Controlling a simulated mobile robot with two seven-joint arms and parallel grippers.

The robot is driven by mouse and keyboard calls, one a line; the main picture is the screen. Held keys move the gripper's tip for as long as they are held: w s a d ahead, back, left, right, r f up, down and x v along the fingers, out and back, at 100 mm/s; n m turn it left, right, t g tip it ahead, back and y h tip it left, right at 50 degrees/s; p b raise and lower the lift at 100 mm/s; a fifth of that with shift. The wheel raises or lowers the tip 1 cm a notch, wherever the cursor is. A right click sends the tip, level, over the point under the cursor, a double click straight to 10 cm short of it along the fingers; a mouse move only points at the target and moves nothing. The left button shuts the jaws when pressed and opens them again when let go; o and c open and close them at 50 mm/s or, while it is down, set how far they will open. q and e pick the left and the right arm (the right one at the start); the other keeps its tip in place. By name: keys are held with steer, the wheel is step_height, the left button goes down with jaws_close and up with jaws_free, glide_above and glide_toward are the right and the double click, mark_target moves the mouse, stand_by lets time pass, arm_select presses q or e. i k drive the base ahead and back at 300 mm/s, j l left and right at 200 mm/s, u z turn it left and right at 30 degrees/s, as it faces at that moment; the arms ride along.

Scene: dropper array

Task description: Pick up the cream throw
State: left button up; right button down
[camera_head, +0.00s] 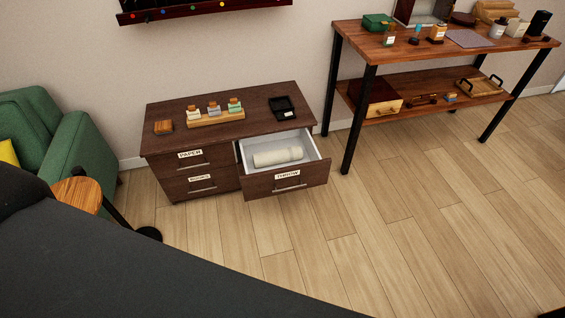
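The cream throw (278,157) is a rolled, pale bundle lying inside an open drawer (287,182) labelled "THROW". The drawer is pulled out from the right side of a dark brown wooden cabinet (262,95). The throw lies lengthwise across the drawer's white interior, uncovered. Neither of my grippers can be made out in this view. Nothing is seen touching the throw.
Two shut drawers, one labelled "PAPER" (191,158), fill the cabinet's left side. A small bottle rack (216,118) and black tray (283,107) stand on top. A two-tier table (450,55) is at right, a green armchair (75,145) at left. Floor (400,235) before the drawer is clear.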

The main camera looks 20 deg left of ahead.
mark_target(292, 154)
steer(key=u, duration=0.55)
steer(key=i+l+u, duration=0.25)
steer(key=u, duration=0.15)
steer(key=i+l+u, duration=0.6)
steer(key=l, duration=0.25)
steer(key=i+l+u, duration=0.15)
steer(key=l, duration=0.25)
steer(key=i+l, duration=0.15)
steer(key=l, duration=0.2)
steer(key=i+l, duration=0.15)
steer(key=l, duration=0.2)
steer(key=i+l, duration=0.1)
steer(key=l, duration=0.2)
steer(key=i+l, duration=0.15)
steer(key=l, duration=0.2)
steer(key=i+l+u, duration=0.1)
steer(key=l, duration=0.25)
steer(key=i, duration=0.05)
